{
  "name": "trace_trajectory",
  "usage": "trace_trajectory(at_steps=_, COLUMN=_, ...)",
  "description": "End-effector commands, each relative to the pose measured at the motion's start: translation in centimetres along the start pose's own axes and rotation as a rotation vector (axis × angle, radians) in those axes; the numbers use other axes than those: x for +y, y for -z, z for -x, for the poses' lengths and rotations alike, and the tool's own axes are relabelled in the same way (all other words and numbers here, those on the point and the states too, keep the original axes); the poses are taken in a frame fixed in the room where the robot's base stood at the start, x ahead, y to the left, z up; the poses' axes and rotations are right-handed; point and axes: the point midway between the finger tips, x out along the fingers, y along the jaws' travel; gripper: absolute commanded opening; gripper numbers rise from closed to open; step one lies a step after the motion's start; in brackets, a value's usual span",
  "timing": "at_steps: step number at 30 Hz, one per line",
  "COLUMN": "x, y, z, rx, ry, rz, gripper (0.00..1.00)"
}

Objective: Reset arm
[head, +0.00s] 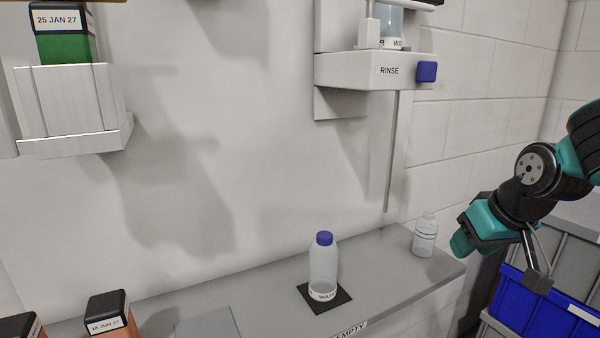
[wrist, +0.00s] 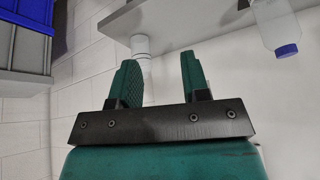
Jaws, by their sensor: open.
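My gripper (head: 462,243) is at the right of the head view, at the end of my arm, to the right of the small clear bottle (head: 424,236) and in the air. In the wrist view my gripper (wrist: 158,62) has its two green fingers apart with nothing held between them. The small bottle (wrist: 140,44) shows beyond the fingers there, apart from them. The wrist picture looks upside down.
A clear bottle with a blue cap (head: 323,262) stands upright on a black mat (head: 345,295) on the grey shelf (head: 385,262). A rinse dispenser (head: 350,72) hangs above, with a thin tube below. Blue crates (head: 540,304) stand at lower right. A white holder (head: 72,105) is at upper left.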

Motion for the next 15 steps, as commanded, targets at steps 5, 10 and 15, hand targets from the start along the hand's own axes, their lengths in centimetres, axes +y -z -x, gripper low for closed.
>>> trace_trajectory(at_steps=5, x=-1.0, y=-9.5, z=-0.6, rx=-0.193, ry=-0.071, rz=-0.100, gripper=0.43)
trace_trajectory(at_steps=10, x=-6.4, y=-13.0, z=0.1, rx=-0.257, ry=0.051, rz=-0.015, gripper=0.43)
trace_trajectory(at_steps=15, x=-13.2, y=-15.4, z=2.8, rx=-0.299, ry=0.257, rz=0.191, gripper=0.43)
